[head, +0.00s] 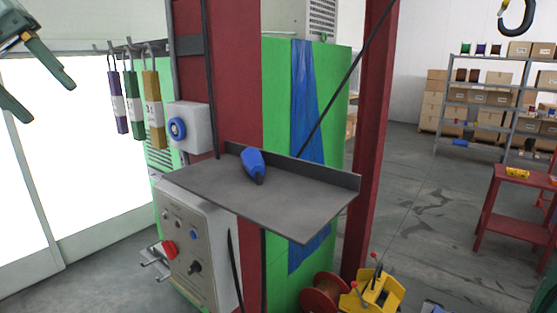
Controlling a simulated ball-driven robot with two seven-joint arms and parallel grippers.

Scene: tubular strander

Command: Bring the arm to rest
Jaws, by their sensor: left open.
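My left gripper (42,88) shows at the upper left of the head view. Its two green fingers are spread apart with nothing between them. It hangs in the air in front of the bright window panels, left of the hanging tags and away from the shelf. The rest of the left arm is mostly cut off by the picture edge. My right gripper is not in view.
A grey shelf (225,190) on a red column holds a blue tool (253,164). Coloured tags (153,109) hang from hooks. Below is a control cabinet (190,240). A red stool (515,205) stands right; open floor (415,200) lies between.

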